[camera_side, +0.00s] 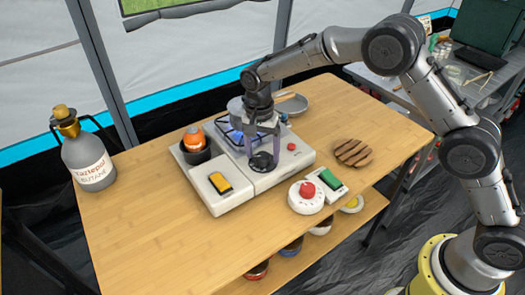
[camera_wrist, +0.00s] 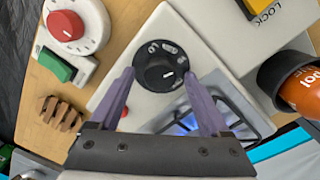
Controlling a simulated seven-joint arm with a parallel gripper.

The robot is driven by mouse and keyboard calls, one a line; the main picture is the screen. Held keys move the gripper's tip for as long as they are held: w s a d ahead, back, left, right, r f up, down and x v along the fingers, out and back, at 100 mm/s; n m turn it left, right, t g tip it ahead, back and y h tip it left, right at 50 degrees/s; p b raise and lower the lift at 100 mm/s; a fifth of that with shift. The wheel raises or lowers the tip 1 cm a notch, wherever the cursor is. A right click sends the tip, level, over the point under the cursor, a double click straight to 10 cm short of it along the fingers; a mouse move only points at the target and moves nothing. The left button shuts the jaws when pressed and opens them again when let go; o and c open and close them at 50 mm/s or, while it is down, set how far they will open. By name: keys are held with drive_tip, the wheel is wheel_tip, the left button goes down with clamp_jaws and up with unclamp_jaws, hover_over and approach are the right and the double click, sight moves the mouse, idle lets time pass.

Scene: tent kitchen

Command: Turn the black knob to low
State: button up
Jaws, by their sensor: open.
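The black knob (camera_wrist: 160,66) sits on the white stove (camera_wrist: 115,98) and shows white markings and a white pointer line in the wrist view. The pointer lies toward the lower right there, and I cannot read the markings well. In the side view the black knob (camera_side: 262,162) is at the stove's front. My gripper (camera_side: 262,155) points down over it. In the wrist view my gripper's purple fingers (camera_wrist: 158,85) are apart, one on each side of the knob. I cannot tell whether they touch it. A blue flame (camera_wrist: 188,122) shows at the burner.
A red knob on a white dial (camera_side: 307,192) and a green switch (camera_side: 330,180) are right of the stove. A yellow switch (camera_side: 220,182) and orange canister (camera_side: 194,139) are at its left. A brown trivet (camera_side: 352,152), pan (camera_side: 292,104) and butane bottle (camera_side: 88,158) stand on the table.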

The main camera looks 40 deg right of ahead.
clamp_jaws()
idle(0.3)
drive_tip(key=shift+n, duration=0.3)
drive_tip(key=n, duration=0.8)
drive_tip(key=shift+r, duration=0.1)
drive_tip(key=n, duration=0.3)
drive_tip(key=shift+a, duration=0.1)
drive_tip(key=shift+s+n+t, duration=0.1)
drive_tip(key=shift+n+t, duration=0.2)
drive_tip(key=shift+n, duration=1.8)
